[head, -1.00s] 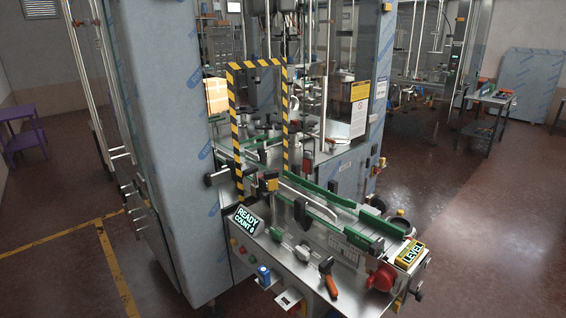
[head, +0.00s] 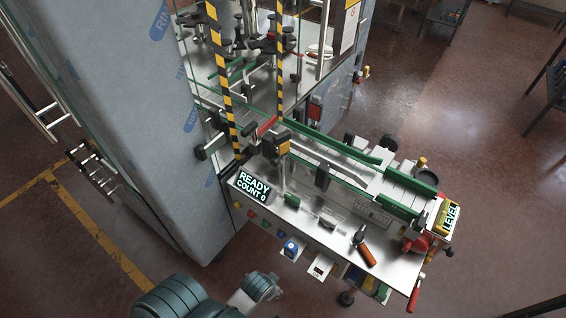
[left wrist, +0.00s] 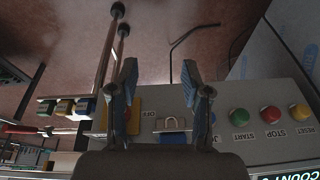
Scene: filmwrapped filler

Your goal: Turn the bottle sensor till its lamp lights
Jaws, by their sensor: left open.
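The likely bottle sensor is a small dark box with a yellow face (head: 276,146), on a post beside the conveyor rail in the head view. I cannot make out a lit lamp on it. My left arm shows at the bottom of the head view, well below and in front of the sensor; its fingertips cannot be made out there. In the left wrist view my left gripper (left wrist: 160,66) is open with nothing between its fingers, above the control panel (left wrist: 222,98). The sensor is not recognisable in that view. My right gripper is not in view.
A display (head: 252,187) reads READY, COUNT 0. An orange-handled tool (head: 365,250) lies on the steel bench. A LEVEL box (head: 449,216) stands at its right end. A striped guard frame (head: 222,80) rises behind. The wrist view shows green (left wrist: 239,117), red and yellow buttons and a padlock (left wrist: 172,126).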

